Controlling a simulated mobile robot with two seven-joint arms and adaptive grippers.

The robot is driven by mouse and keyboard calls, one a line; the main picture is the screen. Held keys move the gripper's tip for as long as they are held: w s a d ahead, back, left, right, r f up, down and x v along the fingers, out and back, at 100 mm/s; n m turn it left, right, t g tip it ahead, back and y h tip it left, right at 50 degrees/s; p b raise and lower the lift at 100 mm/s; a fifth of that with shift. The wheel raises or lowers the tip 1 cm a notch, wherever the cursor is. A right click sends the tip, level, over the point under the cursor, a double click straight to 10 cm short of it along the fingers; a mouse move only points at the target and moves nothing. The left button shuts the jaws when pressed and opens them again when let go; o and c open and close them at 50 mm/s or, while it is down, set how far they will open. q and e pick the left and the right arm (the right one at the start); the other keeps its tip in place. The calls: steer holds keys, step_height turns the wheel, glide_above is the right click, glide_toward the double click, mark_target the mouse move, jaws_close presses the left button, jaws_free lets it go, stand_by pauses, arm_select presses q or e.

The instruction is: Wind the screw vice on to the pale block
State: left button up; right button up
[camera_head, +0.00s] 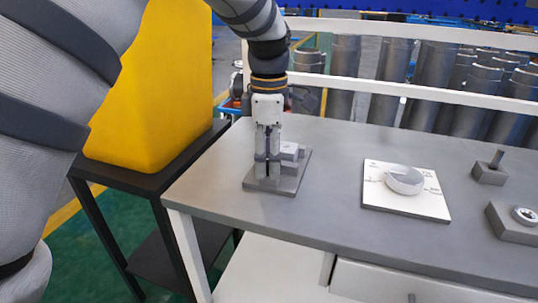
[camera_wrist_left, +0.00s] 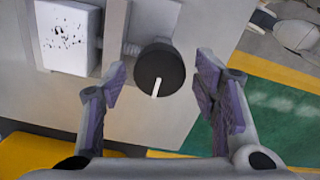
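The grey screw vice (camera_head: 288,186) stands at the left end of the table, partly hidden behind my left gripper (camera_head: 267,168). In the left wrist view the vice's round black knob (camera_wrist_left: 160,62) has a white mark pointing down in the picture. A short screw runs from the knob towards the pale block (camera_wrist_left: 66,38), which has dark specks on its face and lies in the vice. My left gripper (camera_wrist_left: 161,84) points down and is open. Its two fingers lie either side of the knob, with a visible gap on both sides. My right gripper is not in view.
A white plate with a round ring (camera_head: 404,181) lies mid-table. A grey block with a post (camera_head: 489,169) and a block with a round fitting (camera_head: 520,219) stand at the right. A yellow bin (camera_head: 160,90) stands on a black stand left of the table (camera_head: 330,220).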

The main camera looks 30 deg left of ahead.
arm_select(q)
steer(key=c, duration=0.8)
